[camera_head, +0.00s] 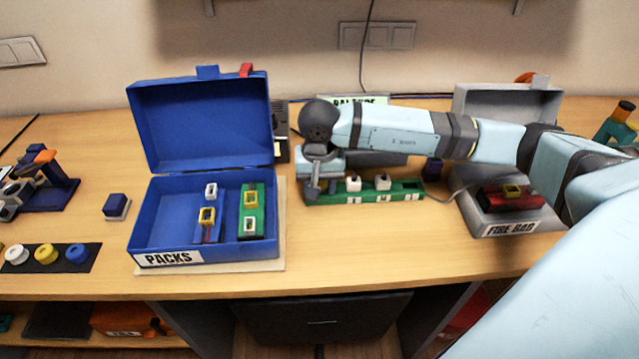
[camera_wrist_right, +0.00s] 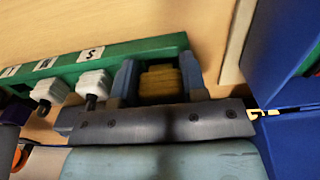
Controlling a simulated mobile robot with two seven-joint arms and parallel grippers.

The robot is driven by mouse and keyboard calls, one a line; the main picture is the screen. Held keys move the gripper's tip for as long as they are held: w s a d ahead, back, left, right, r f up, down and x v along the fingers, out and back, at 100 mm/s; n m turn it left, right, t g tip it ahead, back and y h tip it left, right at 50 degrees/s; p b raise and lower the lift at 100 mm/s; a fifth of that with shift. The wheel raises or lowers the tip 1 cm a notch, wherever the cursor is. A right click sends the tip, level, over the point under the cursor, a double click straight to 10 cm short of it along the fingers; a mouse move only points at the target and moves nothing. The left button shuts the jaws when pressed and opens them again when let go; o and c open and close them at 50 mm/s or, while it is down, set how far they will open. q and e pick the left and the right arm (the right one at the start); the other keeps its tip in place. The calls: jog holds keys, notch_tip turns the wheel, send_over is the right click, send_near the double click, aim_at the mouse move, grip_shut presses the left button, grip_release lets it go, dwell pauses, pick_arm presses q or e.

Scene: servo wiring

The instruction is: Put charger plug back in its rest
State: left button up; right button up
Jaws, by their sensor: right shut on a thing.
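My right gripper (camera_head: 313,184) is shut on a yellow plug (camera_wrist_right: 160,82), which shows between its two fingers in the right wrist view. The gripper is at the left end of a green rest strip (camera_head: 408,190), which also shows in the wrist view (camera_wrist_right: 120,50). I cannot tell whether the plug is seated in the strip or just above it. Two white plugs (camera_head: 353,183) (camera_head: 383,181) stand in the strip to the right of the gripper. My left gripper is not in view.
An open blue box (camera_head: 150,215) with several packs stands left of the strip. An open grey fire bag (camera_head: 482,222) with a red pack (camera_head: 515,200) stands to the right. A sign (camera_head: 345,99) is partly hidden behind my arm. The table front is clear between the boxes.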

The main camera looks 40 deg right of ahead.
jog(key=shift+f, duration=0.3)
jog(key=o, duration=1.1)
jog(key=shift+r, duration=0.1)
notch_tip(320, 180, up, 14)
jog(key=shift+f, duration=0.1)
